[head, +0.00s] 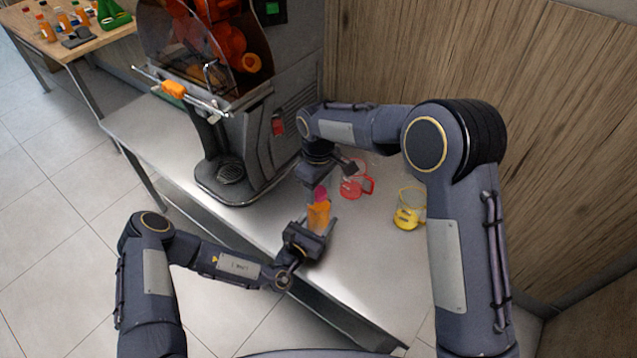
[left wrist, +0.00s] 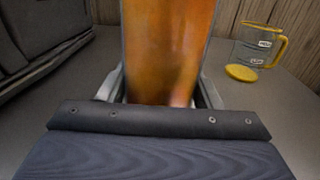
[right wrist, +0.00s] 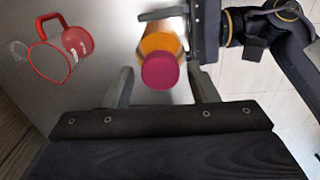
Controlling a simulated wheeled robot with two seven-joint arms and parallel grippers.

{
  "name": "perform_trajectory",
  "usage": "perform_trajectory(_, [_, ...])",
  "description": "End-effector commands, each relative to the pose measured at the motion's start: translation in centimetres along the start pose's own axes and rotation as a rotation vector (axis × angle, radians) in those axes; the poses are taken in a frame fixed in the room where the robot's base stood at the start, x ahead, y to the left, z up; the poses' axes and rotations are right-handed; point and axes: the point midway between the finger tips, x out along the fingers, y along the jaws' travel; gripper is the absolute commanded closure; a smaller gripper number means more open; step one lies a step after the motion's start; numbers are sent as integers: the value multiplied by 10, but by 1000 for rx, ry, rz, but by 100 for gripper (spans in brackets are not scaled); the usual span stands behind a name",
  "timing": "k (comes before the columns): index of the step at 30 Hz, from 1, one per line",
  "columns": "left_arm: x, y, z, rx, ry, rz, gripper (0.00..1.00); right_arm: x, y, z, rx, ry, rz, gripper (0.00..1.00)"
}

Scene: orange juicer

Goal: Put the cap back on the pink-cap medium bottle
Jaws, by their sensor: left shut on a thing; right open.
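The medium bottle (head: 318,216), full of orange juice, stands upright over the front of the counter. My left gripper (head: 318,230) is shut on its body, and the bottle fills the middle of the left wrist view (left wrist: 165,50). The pink cap (head: 320,193) sits at the bottle's top; it shows as a magenta disc in the right wrist view (right wrist: 160,71). That disc hides the neck, so I cannot tell whether it is screwed tight. My right gripper (head: 326,180) is open above the bottle, with the cap between its spread fingers and visible space on both sides.
A red-handled jug (head: 356,186) stands just right of the bottle, and a yellow-handled jug (head: 410,210) stands farther right. The juicer (head: 250,120) stands at the left of the counter (head: 365,265). The counter's front right is clear. A wooden table (head: 100,38) is at the far left.

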Motion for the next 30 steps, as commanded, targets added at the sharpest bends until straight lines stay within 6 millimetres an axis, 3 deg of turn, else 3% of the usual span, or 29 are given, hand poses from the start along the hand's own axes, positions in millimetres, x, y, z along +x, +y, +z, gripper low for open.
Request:
perform_trajectory(3, [0, 0, 0, 0, -1, 0, 100, 0, 0, 0, 0, 0, 0, 49])
perform_trajectory(13, [0, 0, 0, 0, -1, 0, 100, 0, 0, 0, 0, 0, 0, 92])
perform_trajectory(19, [0, 0, 0, 0, -1, 0, 100, 0, 0, 0, 4, 0, 0, 93])
perform_trajectory(20, [0, 0, 0, 0, -1, 0, 100, 0, 0, 0, 4, 0, 0, 63])
perform_trajectory(21, [0, 0, 0, 0, -1, 0, 100, 0, 0, 0, 4, 0, 0, 58])
perform_trajectory(25, [0, 0, 0, 0, -1, 0, 100, 0, 0, 0, 3, 0, 0, 41])
perform_trajectory(30, [0, 0, 0, 0, -1, 0, 100, 0, 0, 0, 3, 0, 0, 40])
